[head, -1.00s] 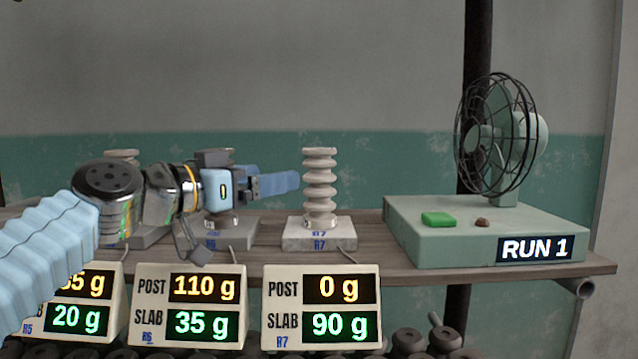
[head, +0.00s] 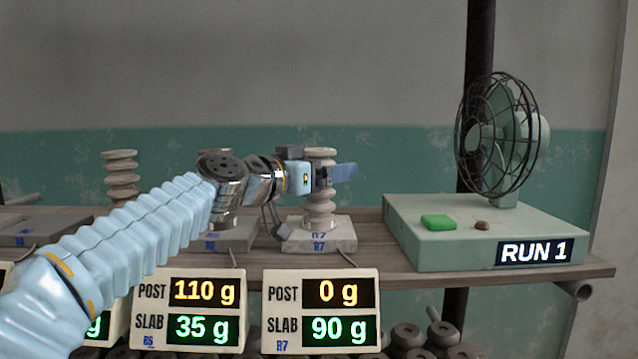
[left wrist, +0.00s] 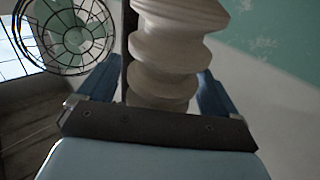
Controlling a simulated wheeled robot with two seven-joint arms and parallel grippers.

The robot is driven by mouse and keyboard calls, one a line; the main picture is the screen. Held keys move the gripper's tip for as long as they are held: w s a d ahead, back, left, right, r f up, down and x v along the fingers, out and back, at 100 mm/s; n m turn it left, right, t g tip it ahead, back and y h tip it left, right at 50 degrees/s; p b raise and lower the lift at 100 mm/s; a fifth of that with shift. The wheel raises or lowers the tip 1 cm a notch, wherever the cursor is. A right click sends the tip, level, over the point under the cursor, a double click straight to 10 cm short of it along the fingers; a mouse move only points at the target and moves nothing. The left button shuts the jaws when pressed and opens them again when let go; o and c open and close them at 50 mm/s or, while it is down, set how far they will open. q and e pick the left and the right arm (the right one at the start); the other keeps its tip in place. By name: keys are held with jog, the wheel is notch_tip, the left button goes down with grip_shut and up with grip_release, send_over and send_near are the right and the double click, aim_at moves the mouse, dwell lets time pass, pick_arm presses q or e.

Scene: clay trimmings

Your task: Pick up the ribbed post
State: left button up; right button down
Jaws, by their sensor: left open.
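The pale ribbed post marked R7 (head: 320,210) stands upright on its slab (head: 318,241) on the wooden shelf. My left gripper (head: 343,174) is at the post's upper half, and its near blue finger crosses in front of the post. In the left wrist view the post (left wrist: 172,60) rises between the two blue fingers, one on each side. The jaws are open, and I cannot tell whether either finger touches the post. The post's middle is partly hidden by the gripper in the head view. My right gripper is not in view.
Another ribbed post (head: 121,178) stands at left, and one at R6 is mostly hidden behind my arm. R7's display (head: 321,311) reads post 0 g, slab 90 g. A green fan (head: 500,140) on a base with a green button (head: 438,221) stands at right.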

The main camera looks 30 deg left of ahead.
pick_arm(q)
jog(key=shift+w+d, duration=0.1)
jog(key=shift+w, duration=0.2)
jog(key=c, duration=1.3)
jog(key=shift+c, duration=1.1)
jog(key=shift+r, duration=0.15)
